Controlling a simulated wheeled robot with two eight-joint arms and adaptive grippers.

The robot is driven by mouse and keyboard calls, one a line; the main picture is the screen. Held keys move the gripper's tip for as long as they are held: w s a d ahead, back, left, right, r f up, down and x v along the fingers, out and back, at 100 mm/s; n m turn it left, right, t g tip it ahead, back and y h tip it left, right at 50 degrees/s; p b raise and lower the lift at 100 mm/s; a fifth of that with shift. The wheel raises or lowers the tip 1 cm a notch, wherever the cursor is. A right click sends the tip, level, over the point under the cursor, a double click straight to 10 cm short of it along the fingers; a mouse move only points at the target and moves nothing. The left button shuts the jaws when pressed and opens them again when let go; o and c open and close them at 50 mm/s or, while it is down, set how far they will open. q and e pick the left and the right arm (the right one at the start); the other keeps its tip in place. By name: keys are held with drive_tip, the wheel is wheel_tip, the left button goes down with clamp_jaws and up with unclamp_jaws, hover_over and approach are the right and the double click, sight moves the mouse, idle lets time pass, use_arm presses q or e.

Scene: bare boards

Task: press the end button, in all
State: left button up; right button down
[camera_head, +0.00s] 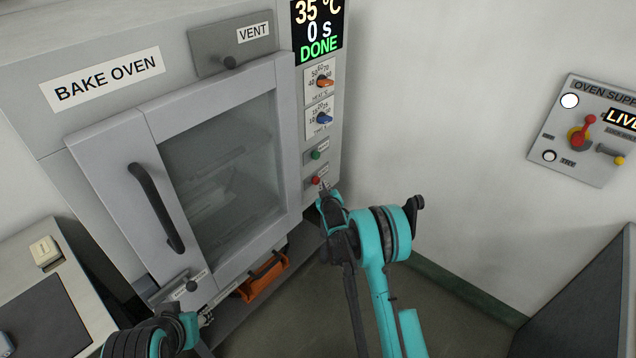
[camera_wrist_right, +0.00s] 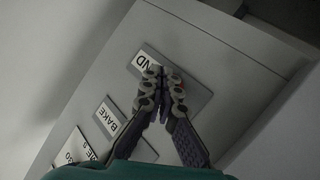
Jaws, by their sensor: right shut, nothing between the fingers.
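The bake oven's control column holds a red button (camera_head: 316,180) on a small plate below a green button (camera_head: 315,155). My right gripper (camera_head: 325,186) is shut and empty, its tips right beside the red button; I cannot tell whether they touch it. In the right wrist view the closed fingertips (camera_wrist_right: 164,76) lie over a plate lettered "ND" (camera_wrist_right: 145,61), its first letter out of sight. They hide most of the button, and a bit of red shows beside them. My left gripper (camera_head: 206,318) is low at the oven's front, its fingers too small to judge.
The oven display (camera_head: 318,30) reads 35 °C, 0 s, DONE. The oven door (camera_head: 120,165) is shut, with a dark handle. An orange object (camera_head: 262,278) is below it. A supply panel (camera_head: 590,130) reading LIVE is on the right wall. Open floor lies between.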

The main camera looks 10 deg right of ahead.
drive_tip(key=shift+w+a, duration=0.2)
drive_tip(key=shift+w+a, duration=0.35)
drive_tip(key=shift+w, duration=0.1)
idle(0.8)
drive_tip(key=shift+s+d, duration=0.1)
idle(0.4)
drive_tip(key=shift+s+d, duration=0.5)
drive_tip(key=shift+s, duration=0.2)
drive_tip(key=s+d, duration=0.1)
drive_tip(key=s, duration=0.1)
drive_tip(key=s+d, duration=0.2)
idle(0.9)
